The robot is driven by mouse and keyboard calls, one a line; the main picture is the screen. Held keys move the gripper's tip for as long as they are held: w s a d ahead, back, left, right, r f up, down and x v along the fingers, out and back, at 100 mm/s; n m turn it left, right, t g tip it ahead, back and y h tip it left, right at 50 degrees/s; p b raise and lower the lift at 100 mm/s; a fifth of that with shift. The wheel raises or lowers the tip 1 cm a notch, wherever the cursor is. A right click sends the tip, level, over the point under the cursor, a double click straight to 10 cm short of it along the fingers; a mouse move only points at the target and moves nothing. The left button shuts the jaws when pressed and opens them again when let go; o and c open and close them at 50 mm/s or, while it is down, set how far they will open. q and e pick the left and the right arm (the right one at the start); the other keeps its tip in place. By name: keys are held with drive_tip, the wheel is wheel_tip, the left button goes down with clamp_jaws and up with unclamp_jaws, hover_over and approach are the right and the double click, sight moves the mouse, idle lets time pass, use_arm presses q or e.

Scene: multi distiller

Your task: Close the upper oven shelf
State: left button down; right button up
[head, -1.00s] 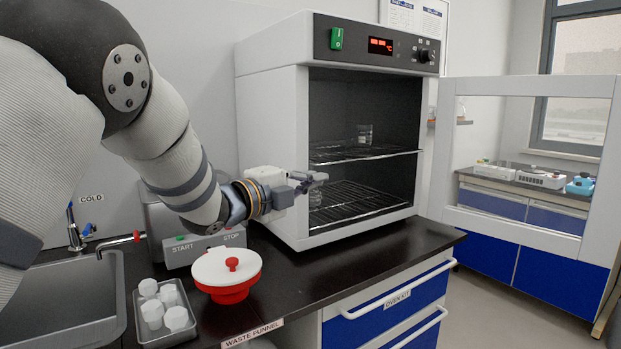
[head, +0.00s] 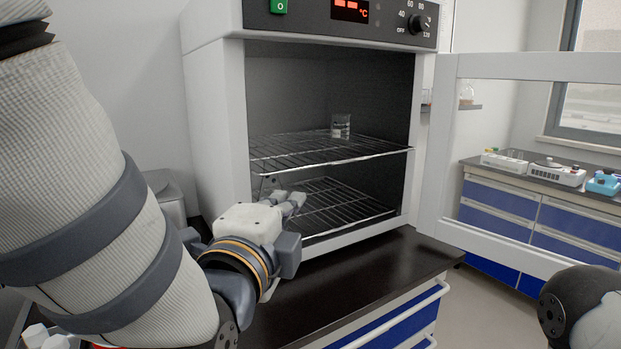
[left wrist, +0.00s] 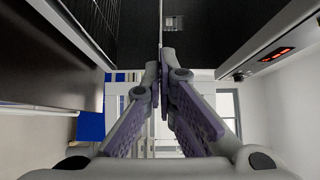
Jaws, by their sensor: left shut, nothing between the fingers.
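The upper oven shelf (head: 300,152) is a wire rack in the open oven (head: 215,110), with its front edge near the opening. How far it sticks out is hard to tell. A small glass beaker (head: 340,126) stands towards its back; it also shows in the left wrist view (left wrist: 173,22). My left gripper (head: 296,198) is shut and empty, in front of the opening and a little below the shelf's front edge in the head view. In the left wrist view its fingertips (left wrist: 163,54) meet close to the shelf edge. My right gripper is out of view.
A lower wire rack (head: 335,205) lies below. The oven's glass door (head: 447,150) stands wide open to the right. The black counter (head: 385,268) is clear before the oven. Part of my right arm shows at the lower right.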

use_arm(q)
drive_tip(key=w+a+b, duration=0.1)
drive_tip(key=w, duration=0.9)
drive_tip(key=shift+w+f+b, duration=0.15)
drive_tip(key=shift+w+b, duration=0.05)
drive_tip(key=shift+b, duration=0.1)
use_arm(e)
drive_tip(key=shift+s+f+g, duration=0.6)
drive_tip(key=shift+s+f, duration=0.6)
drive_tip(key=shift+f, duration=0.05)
use_arm(q)
drive_tip(key=shift+a, duration=0.1)
